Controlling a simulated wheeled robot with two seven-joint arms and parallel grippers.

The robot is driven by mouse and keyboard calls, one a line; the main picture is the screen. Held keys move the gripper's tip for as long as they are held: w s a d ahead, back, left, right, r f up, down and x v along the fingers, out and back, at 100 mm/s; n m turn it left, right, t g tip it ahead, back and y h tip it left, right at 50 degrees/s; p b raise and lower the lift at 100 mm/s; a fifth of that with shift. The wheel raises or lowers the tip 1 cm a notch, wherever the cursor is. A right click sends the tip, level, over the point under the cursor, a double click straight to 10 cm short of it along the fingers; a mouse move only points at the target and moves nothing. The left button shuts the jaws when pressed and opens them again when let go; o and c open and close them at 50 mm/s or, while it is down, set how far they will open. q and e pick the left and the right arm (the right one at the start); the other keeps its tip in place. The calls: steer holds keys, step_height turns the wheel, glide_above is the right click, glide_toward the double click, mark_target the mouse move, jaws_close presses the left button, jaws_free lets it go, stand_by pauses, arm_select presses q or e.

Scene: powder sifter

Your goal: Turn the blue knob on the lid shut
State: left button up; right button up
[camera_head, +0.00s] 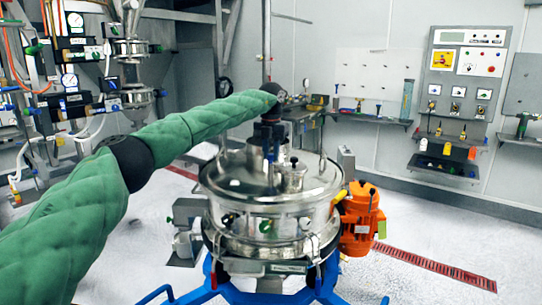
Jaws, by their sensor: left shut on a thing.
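The round steel sifter (270,225) stands in the middle, and its shiny domed lid (228,176) is on top. My left arm, in a green quilted sleeve, reaches in from the left and bends down over the lid. My left gripper (271,150) is dark and points down at the fittings on the middle of the lid. It is shut on the blue knob there, which is largely hidden by the fingers. How far the knob is turned cannot be seen. My right gripper is not in view.
A short capped steel port (293,177) stands on the lid close to the gripper. An orange motor (360,218) is at the sifter's right, above a blue frame (325,285). A control panel (464,85) hangs on the back wall.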

arm_select(q)
steer(key=shift+n+b, duration=0.3)
steer(key=shift+n, duration=0.8)
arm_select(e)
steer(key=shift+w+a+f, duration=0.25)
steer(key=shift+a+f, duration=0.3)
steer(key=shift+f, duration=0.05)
arm_select(q)
steer(key=shift+r, duration=0.1)
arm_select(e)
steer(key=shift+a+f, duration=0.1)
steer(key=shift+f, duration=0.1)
arm_select(q)
steer(key=o, duration=1)
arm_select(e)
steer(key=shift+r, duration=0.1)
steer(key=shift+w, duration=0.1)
